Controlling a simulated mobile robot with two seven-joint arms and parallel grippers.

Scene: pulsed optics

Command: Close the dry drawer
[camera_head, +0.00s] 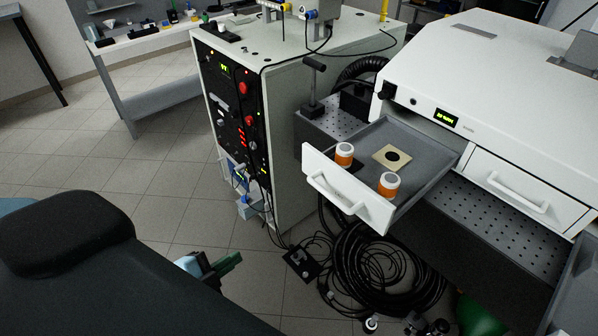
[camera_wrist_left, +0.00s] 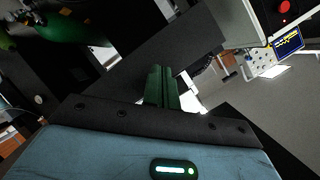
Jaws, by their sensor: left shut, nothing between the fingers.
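The dry drawer (camera_head: 432,150) is pulled out of the white cabinet in the head view. Its white front (camera_head: 377,212) carries a white bar handle (camera_head: 334,193). Inside it are two orange jars with white lids (camera_head: 344,154) (camera_head: 388,185) and a beige square plate with a dark round hole (camera_head: 392,157). My left gripper (camera_head: 232,262) is low and to the left of the drawer, apart from it, with its green fingers together and empty. The fingers also show in the left wrist view (camera_wrist_left: 161,88). My right gripper is not in view.
A second drawer (camera_head: 527,187) to the right is shut. A grey perforated table (camera_head: 490,225) lies below the cabinet (camera_head: 480,80). An equipment rack (camera_head: 225,110) stands to the left. Coiled black cables (camera_head: 385,275) lie on the floor under the drawer. The tiled floor at left is mostly clear.

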